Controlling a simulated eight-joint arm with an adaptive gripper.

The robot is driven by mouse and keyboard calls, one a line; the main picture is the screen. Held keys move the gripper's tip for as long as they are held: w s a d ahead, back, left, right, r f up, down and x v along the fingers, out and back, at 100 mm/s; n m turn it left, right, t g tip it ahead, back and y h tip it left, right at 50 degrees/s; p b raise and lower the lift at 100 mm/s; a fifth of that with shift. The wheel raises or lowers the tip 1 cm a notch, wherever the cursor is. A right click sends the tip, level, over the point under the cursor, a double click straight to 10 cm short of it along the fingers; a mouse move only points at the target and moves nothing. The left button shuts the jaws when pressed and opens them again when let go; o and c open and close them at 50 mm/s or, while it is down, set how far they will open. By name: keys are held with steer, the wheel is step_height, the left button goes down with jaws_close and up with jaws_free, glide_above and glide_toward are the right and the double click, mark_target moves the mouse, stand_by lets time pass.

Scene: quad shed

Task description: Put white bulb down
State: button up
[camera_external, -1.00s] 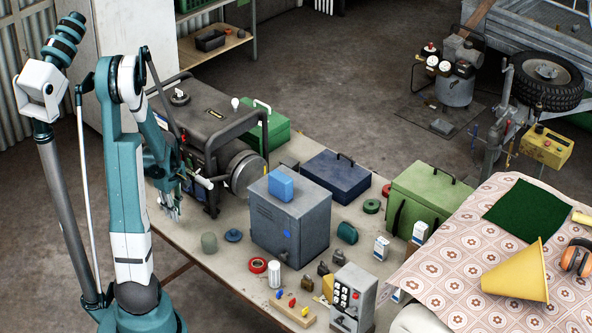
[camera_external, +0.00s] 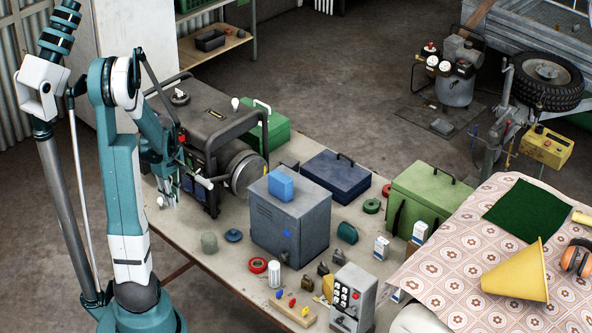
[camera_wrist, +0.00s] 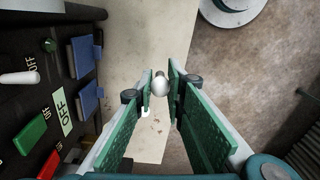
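The white bulb (camera_wrist: 160,86) sits between the tips of my gripper (camera_wrist: 160,90) in the wrist view and fills the gap between the two green-padded fingers. My gripper appears shut on it. In the external view the bulb (camera_external: 161,202) is a small pale spot at the fingertips, low over the near left end of the workbench (camera_external: 200,262). I cannot tell its exact height above the bench top. A second white bulb-like thing (camera_external: 235,103) stands at the top of the generator.
The dark generator (camera_external: 210,125) stands close behind and right of my gripper; its panel with switches (camera_wrist: 55,100) fills the left of the wrist view. Bare bench shows around my gripper.

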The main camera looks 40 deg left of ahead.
steer(key=shift+r, duration=0.1)
stand_by(0.3)
step_height(320, 180, up, 40)
steer(key=w+a+m+p, duration=0.1)
steer(key=w+a+p, duration=0.3)
steer(key=w, duration=0.6)
steer(key=w+a+p, duration=0.2)
steer(key=w+p, duration=0.4)
steer(key=w, duration=0.4)
steer(key=f, duration=0.5)
steer(key=shift+d+f+b, duration=0.25)
steer(key=shift+b, duration=0.15)
steer(key=shift+f, duration=2.9)
steer(key=shift+f, duration=0.1)
